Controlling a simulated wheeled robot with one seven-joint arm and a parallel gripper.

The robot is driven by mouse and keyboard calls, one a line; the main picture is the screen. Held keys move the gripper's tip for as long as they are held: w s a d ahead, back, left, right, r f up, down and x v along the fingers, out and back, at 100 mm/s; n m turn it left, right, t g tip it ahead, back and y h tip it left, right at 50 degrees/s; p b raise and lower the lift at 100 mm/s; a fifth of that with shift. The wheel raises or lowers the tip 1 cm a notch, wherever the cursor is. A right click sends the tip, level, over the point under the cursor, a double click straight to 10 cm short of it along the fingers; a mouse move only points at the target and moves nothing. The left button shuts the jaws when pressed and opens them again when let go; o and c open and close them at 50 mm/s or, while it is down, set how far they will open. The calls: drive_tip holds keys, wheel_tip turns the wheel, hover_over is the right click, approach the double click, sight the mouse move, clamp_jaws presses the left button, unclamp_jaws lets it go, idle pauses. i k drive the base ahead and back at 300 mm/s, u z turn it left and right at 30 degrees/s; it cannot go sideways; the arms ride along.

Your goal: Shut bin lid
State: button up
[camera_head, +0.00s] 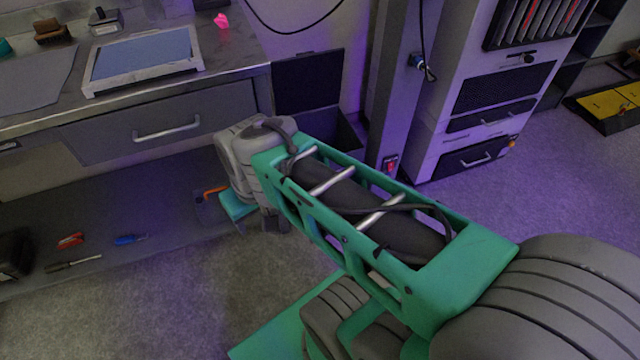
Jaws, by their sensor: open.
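The bin (349,137) is a dark box on the floor between the workbench and the grey post. Its flat dark lid (307,80) stands up behind it, raised and open. My forearm hides the front and left of the bin. My gripper (238,208) shows only in part below my wrist, left of the bin and in front of the bench's lower shelf. It is open and apart from the lid. Its fingertips are hard to make out, and I see nothing held in it.
The workbench (228,62) with a drawer (165,125) stands at left, with a blue-topped tray (145,60) on it. Several tools lie on the lower shelf. The grey post (398,75) and a tall cabinet (480,95) stand right of the bin.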

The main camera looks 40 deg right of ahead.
sight(310, 80)
drive_tip(key=z, duration=1.75)
drive_tip(key=i, duration=0.45)
drive_tip(key=u, duration=1.15)
drive_tip(key=i, duration=0.5)
drive_tip(key=u, duration=0.05)
drive_tip(key=k, duration=0.1)
